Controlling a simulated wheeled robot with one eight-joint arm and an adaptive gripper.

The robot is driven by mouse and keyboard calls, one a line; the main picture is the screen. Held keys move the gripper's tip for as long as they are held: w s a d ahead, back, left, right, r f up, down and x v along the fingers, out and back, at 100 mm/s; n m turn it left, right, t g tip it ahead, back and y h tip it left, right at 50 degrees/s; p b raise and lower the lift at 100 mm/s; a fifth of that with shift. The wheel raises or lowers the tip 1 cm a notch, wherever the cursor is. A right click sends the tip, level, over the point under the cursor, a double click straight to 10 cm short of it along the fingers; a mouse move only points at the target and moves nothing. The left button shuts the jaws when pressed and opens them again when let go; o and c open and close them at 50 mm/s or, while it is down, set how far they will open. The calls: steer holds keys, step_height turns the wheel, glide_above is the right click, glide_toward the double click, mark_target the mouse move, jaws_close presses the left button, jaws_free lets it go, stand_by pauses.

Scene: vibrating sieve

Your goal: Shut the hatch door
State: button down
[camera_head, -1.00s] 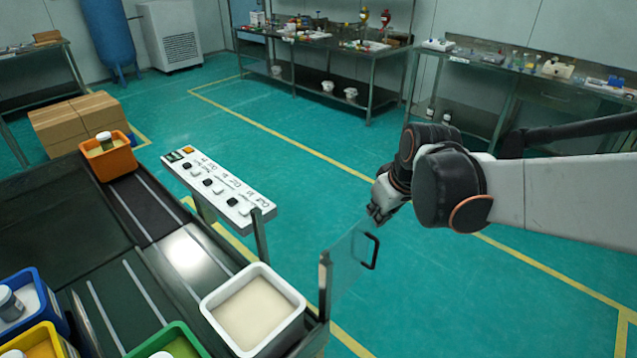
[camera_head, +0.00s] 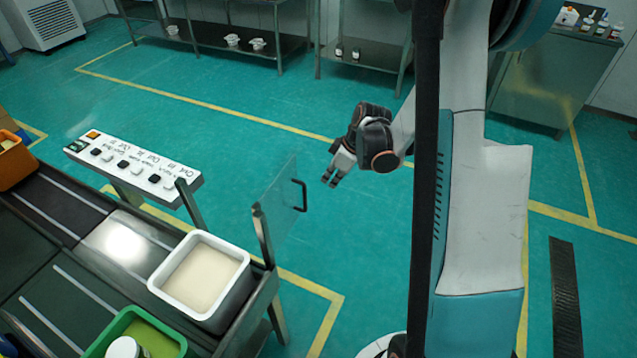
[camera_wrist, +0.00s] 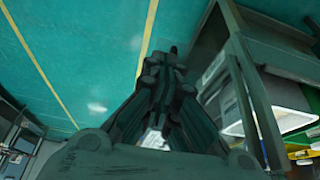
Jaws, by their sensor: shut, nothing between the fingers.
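The hatch door (camera_head: 277,215) is a clear panel with a black handle (camera_head: 301,196), hinged on a post at the right end of the grey machine. It stands open, swung out from the machine over the floor. My gripper (camera_head: 329,181) is shut and empty, a little to the right of the handle and apart from it in the picture. In the wrist view my gripper (camera_wrist: 171,62) shows its dark fingers together, with green floor beyond them. I cannot tell the door clearly in that view.
A white bin of pale powder (camera_head: 158,284) sits on the machine beside the door post. A white button panel (camera_head: 133,168) stands behind it. Green and orange bins are also on the machine. The floor (camera_head: 240,155) around the door is clear. Benches stand at the back.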

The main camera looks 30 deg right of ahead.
steer(key=w+a+f+b, duration=0.4)
steer(key=w+f, duration=0.1)
steer(key=f, duration=0.3)
steer(key=shift+w+a+f, duration=0.25)
steer(key=shift+w+a, duration=0.1)
steer(key=shift+w, duration=0.05)
steer(key=shift+w, duration=0.1)
